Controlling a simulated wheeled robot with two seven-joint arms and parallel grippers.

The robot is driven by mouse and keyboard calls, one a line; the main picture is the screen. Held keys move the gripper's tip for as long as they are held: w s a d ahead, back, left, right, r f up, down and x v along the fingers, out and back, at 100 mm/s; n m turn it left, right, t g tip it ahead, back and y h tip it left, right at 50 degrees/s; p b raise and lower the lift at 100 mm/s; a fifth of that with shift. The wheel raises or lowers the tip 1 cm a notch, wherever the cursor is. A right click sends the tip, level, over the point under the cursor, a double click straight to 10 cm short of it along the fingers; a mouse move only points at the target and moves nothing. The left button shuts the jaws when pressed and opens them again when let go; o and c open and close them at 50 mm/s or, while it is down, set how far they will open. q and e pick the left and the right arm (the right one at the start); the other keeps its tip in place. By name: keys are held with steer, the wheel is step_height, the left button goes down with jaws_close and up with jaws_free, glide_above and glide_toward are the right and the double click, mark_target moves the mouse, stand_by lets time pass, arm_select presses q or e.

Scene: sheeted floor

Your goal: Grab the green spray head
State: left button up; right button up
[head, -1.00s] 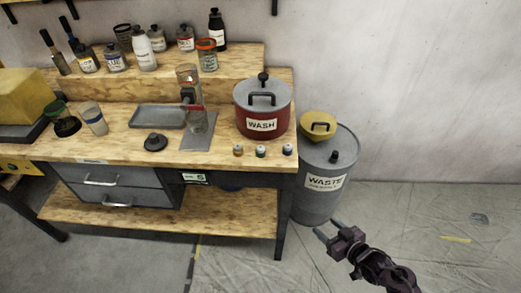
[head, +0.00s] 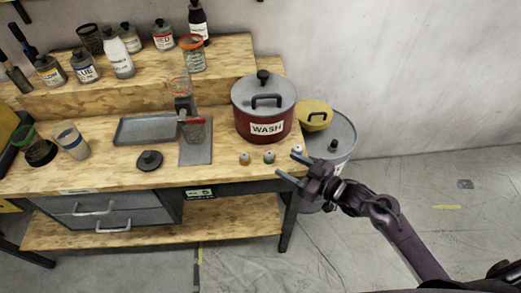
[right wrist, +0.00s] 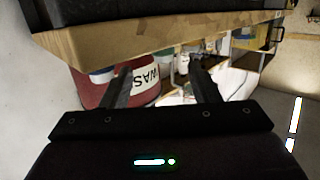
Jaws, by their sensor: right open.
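Three small spray heads stand in a row at the workbench's front right. The middle one, the green spray head (head: 269,157), looks greenish on its body with a pale top. A yellowish-brown one (head: 245,158) is to its left and a bluish one (head: 297,150) to its right. My right gripper (head: 289,165) is open and empty at the bench's front right edge, its fingers pointing left toward the row. My left gripper is not in view.
The red WASH pot (head: 264,118) stands just behind the row; it also shows in the right wrist view (right wrist: 95,90).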

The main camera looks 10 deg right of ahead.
mark_target(273, 157)
steer(key=shift+w+a+r+p, duration=0.15)
steer(key=shift+w+a+p, duration=0.6)
steer(key=shift+w+a, duration=0.2)
steer(key=x, duration=0.2)
steer(key=shift+w+a+p, duration=0.2)
steer(key=shift+a+p, duration=0.1)
steer(key=shift+p, duration=0.05)
steer(key=shift+w+a+f, duration=0.35)
steer(key=shift+f, duration=0.05)
steer(key=shift+d, duration=0.1)
steer(key=c, duration=0.9)
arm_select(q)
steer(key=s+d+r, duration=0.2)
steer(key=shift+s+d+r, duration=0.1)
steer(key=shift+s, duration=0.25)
arm_select(e)
steer(key=shift+c, duration=0.8)
